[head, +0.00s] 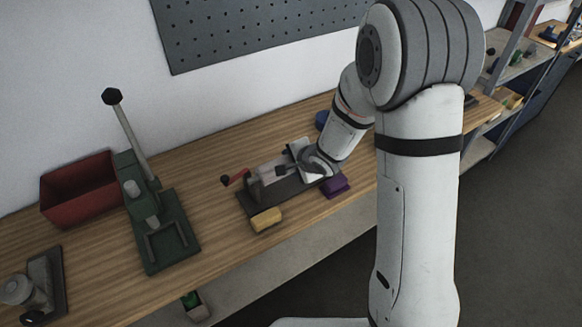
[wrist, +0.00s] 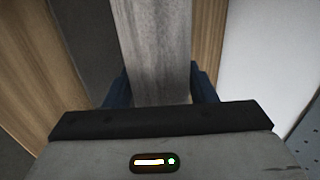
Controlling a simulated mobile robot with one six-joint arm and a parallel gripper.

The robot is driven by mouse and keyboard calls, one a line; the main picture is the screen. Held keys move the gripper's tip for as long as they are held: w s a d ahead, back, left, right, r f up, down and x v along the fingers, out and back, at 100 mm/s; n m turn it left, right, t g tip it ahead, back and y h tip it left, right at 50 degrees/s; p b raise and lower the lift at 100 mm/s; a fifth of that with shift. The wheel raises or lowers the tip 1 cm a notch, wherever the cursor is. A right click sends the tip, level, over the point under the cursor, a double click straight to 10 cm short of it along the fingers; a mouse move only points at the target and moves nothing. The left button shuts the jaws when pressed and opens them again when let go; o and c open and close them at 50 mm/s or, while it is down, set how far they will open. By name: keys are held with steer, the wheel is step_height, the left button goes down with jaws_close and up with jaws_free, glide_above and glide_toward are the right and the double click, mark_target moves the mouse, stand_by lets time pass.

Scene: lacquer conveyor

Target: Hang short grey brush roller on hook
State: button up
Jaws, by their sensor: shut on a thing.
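My gripper (wrist: 160,90) is shut on a long grey piece (wrist: 158,45) with a streaked surface, which runs away between its dark blue fingers in the wrist view. I cannot tell from its visible face whether it is the short grey brush roller. In the head view, my gripper (head: 284,170) is low over the workbench at a fixture with a dark base (head: 285,197). A pale grey block (head: 269,174) shows just left of the gripper. I cannot make out a hook in either view.
The fixture has a red knob (head: 226,181) on its left. A yellow block (head: 266,219) and a purple block (head: 336,187) lie near its front. A green lever press (head: 150,215) and a red bin (head: 80,188) stand left. A pegboard (head: 250,30) hangs behind.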

steer(key=shift+f, duration=0.35)
steer(key=shift+f, duration=0.15)
steer(key=o, duration=1.1)
steer(key=shift+o, duration=0.2)
steer(key=shift+f+b, duration=0.2)
steer(key=shift+b, duration=0.5)
